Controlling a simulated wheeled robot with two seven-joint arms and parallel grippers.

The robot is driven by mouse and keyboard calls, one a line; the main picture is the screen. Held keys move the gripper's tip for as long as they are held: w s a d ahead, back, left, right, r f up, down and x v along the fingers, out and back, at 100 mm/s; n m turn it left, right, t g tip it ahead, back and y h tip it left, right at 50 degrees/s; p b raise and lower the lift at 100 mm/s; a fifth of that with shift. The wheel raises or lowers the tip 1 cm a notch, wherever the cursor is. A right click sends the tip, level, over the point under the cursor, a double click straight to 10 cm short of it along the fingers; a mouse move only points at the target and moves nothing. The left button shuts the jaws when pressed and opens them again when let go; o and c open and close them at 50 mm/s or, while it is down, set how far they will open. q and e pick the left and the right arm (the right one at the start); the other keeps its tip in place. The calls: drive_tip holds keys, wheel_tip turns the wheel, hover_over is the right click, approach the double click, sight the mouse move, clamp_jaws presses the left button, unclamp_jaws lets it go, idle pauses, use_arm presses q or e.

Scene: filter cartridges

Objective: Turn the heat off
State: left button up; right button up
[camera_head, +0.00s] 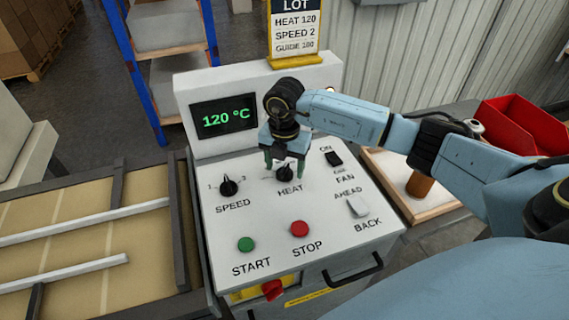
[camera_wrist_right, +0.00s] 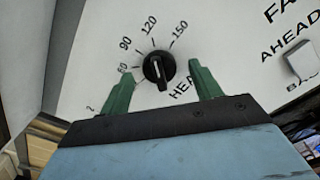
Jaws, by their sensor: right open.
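The HEAT knob (camera_head: 284,173) is a black dial on the white control panel (camera_head: 210,215), partly hidden by my right gripper (camera_head: 285,170) in the head view. In the right wrist view the knob (camera_wrist_right: 158,70) shows clearly, with scale numbers 60, 90, 120 and 150 around it. Its white line appears to point towards 120. My right gripper (camera_wrist_right: 161,68) is open, its green fingers on either side of the knob in that view. Contact cannot be told. The screen (camera_head: 224,117) reads 120 °C in green. My left gripper is not in view.
The SPEED knob (camera_head: 228,186) is left of HEAT. The FAN switch (camera_head: 333,158) and the AHEAD/BACK switch (camera_head: 357,205) are on the right. Green START (camera_head: 246,244) and red STOP (camera_head: 299,229) buttons sit in front. A lot card (camera_head: 295,28) stands behind.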

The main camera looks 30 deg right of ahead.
drive_tip(key=c, duration=1)
